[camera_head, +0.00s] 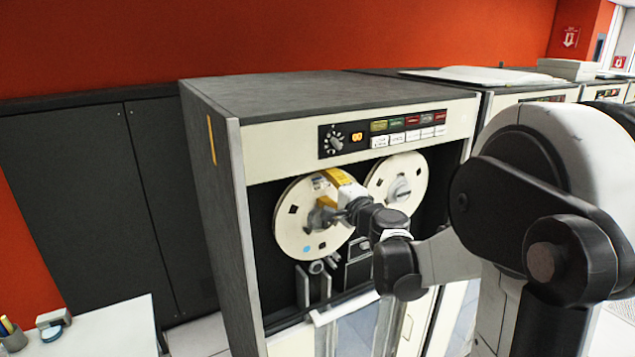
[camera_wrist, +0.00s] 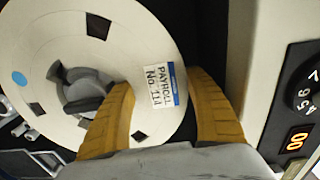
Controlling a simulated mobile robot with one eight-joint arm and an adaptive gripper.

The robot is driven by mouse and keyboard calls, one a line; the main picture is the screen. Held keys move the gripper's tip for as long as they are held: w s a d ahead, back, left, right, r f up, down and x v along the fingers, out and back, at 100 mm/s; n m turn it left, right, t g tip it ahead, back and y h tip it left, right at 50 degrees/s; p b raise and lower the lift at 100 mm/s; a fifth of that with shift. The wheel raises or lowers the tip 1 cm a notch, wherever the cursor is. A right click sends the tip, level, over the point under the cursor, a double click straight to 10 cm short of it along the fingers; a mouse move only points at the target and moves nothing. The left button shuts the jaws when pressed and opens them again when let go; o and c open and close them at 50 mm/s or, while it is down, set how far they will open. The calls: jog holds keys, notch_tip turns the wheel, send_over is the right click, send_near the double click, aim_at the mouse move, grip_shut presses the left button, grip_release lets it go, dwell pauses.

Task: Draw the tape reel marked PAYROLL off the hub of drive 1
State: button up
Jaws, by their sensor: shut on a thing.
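The cream tape reel (camera_head: 291,232) is on the left side of the tape drive's front (camera_head: 268,153), still around its hub. In the wrist view the reel (camera_wrist: 140,45) fills the left half, and its label (camera_wrist: 163,86) reads PAYROLL. The grey hub (camera_wrist: 84,90) shows at its centre. My gripper (camera_wrist: 158,80) has yellow fingers on either side of the label, one over the reel's face and one at the rim, shut on the reel. In the head view my gripper (camera_head: 331,196) partly covers the reel. I cannot tell whether the reel has shifted along the hub.
A second reel (camera_head: 405,182) sits just right of my gripper. A control panel (camera_head: 383,133) with a knob and coloured buttons is above the reels. Tape guides (camera_head: 313,282) stick out below. A white desk (camera_head: 105,330) stands at lower left.

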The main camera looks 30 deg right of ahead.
jog(key=shift+s+d, duration=0.15)
jog(key=shift+s, duration=2.95)
jog(key=s+p, duration=0.1)
jog(key=s, duration=1)
jog(key=shift+d, duration=0.15)
dwell(0.3)
